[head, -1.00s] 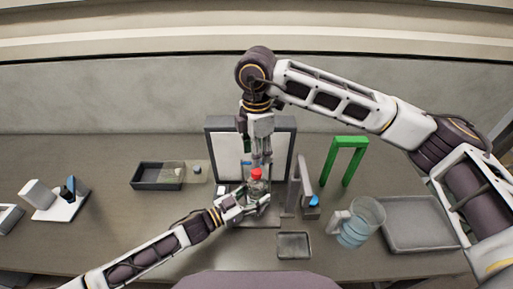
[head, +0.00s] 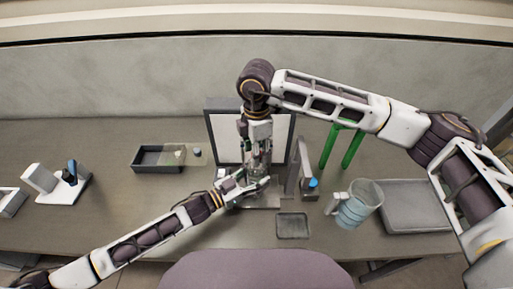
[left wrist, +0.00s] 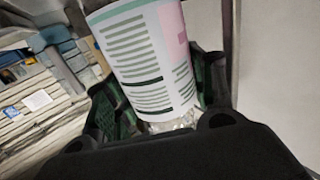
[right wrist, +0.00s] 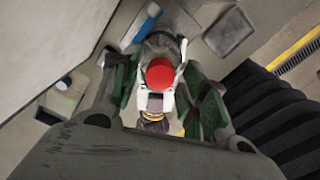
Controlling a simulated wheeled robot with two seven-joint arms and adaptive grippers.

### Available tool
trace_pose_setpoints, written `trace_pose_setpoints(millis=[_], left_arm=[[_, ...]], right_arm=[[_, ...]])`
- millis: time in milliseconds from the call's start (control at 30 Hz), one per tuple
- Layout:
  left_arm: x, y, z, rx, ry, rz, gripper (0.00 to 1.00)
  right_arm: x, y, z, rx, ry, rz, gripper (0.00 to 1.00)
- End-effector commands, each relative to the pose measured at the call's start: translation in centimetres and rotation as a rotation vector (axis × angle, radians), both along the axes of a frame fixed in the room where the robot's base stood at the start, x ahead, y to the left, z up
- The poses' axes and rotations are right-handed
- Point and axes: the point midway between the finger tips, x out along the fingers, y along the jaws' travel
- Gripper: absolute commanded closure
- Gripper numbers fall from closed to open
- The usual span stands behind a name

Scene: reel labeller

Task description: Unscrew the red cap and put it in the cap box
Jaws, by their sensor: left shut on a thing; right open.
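A bottle with a white and pink printed label (left wrist: 150,62) stands in the middle of the bench; its label fills much of the left wrist view. My left gripper (head: 250,186) is shut on the bottle from the left side. The round red cap (right wrist: 160,72) is on top, seen from above in the right wrist view. My right gripper (head: 260,160) points down over it, open, with a finger on either side of the cap and apart from it. In the head view the right gripper hides the cap.
A dark open box (head: 145,162) lies at the left, with a small blue-topped item (head: 197,152) beside it. A small grey tray (head: 292,226) lies in front. A pitcher (head: 357,204), a large grey tray (head: 412,210) and a green frame (head: 351,150) stand at the right.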

Motion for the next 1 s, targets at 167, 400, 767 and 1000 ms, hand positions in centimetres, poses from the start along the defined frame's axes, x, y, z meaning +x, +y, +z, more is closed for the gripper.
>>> trace_pose_setpoints(millis=[167,400,767,1000], left_arm=[[-0.01,0.01,-0.02,0.000,0.000,0.000,1.00],[-0.01,0.01,-0.02,0.000,0.000,0.000,1.00],[-0.01,-0.01,-0.02,0.000,0.000,0.000,1.00],[-0.02,-0.01,-0.02,0.000,0.000,0.000,1.00]], right_arm=[[0.00,-0.01,0.02,0.000,0.000,0.000,0.68],[0.01,-0.01,0.03,0.000,0.000,0.000,0.98],[0.01,0.00,0.05,0.000,0.000,0.084,1.00],[0.02,0.01,0.07,0.000,-0.001,0.272,1.00]])
